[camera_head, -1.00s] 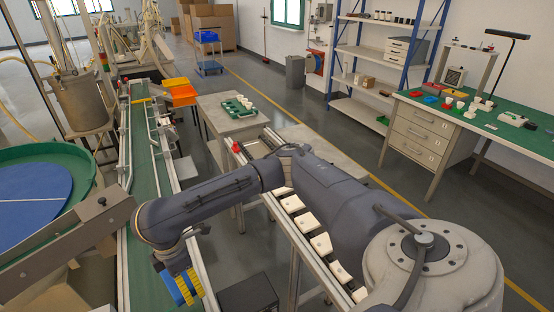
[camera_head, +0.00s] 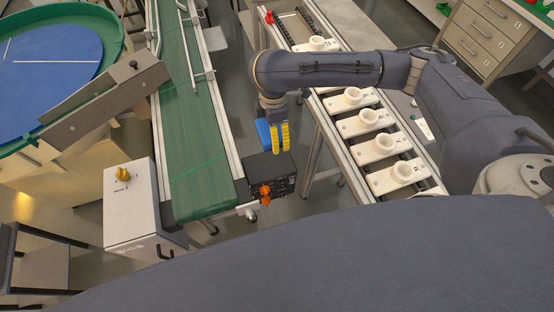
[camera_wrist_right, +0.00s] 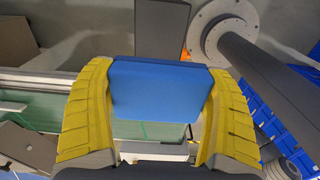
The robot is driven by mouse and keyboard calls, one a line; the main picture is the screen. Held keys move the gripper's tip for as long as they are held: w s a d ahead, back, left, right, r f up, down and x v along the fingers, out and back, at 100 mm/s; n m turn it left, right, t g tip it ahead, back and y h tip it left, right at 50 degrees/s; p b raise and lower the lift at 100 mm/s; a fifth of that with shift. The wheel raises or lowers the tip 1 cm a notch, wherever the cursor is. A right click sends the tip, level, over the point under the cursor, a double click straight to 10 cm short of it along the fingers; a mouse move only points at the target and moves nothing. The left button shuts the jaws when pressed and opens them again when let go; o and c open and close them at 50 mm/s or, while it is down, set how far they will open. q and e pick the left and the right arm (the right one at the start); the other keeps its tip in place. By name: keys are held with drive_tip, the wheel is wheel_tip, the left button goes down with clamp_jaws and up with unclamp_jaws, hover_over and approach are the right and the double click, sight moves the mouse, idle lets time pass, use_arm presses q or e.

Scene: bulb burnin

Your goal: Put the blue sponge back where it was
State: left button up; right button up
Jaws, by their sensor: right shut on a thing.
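The blue sponge (camera_head: 263,133) is held between the yellow fingers of my right gripper (camera_head: 281,138). The wrist view shows the sponge (camera_wrist_right: 155,88) from close up, with a yellow finger of the right gripper (camera_wrist_right: 155,100) against each side. In the head view the sponge and fingers hang between the green conveyor and the row of white fixtures. They appear just behind and above a black box with orange knobs; the exact height gap cannot be told. My left gripper is not in view.
The black box (camera_head: 267,177) stands at the right side of the green conveyor (camera_head: 194,125). White socket fixtures (camera_head: 369,117) line a rail on the right. A white control cabinet (camera_head: 135,205) stands left of the conveyor's near end. A blue round table (camera_head: 55,50) is far left.

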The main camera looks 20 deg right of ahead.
sight(274, 162)
wheel_tip(274, 162, down, 17)
drive_tip(key=shift+f, duration=0.2)
idle(0.5)
drive_tip(key=o, duration=0.6)
drive_tip(key=shift+f, duration=0.15)
drive_tip(key=o, duration=0.3)
wheel_tip(274, 162, up, 12)
idle(0.5)
